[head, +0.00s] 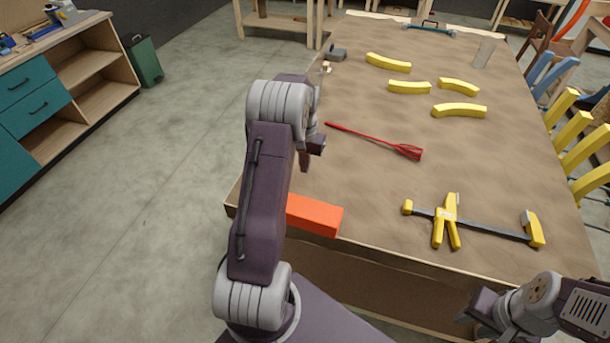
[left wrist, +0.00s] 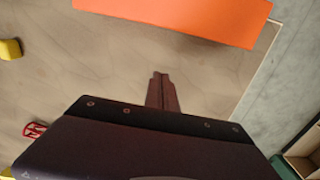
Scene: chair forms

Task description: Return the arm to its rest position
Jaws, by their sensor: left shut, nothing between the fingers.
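My left arm reaches up over the near left corner of the table (head: 370,180). My left gripper (head: 304,160) hangs near the table's left edge, beyond the orange block (head: 315,216). In the left wrist view its fingers (left wrist: 162,90) are together and empty, above bare tabletop. The orange block (left wrist: 190,14) lies apart from them at the top of that view. My right arm is folded at the lower right of the head view, off the table's near edge. Its gripper (head: 468,314) is dark and small there, and its fingers cannot be made out.
A red tool (head: 380,142) lies mid-table. A yellow-and-black clamp (head: 470,222) lies near the front edge. Several yellow curved pieces (head: 408,87) lie farther back. A teal cabinet (head: 40,105) stands left across open floor.

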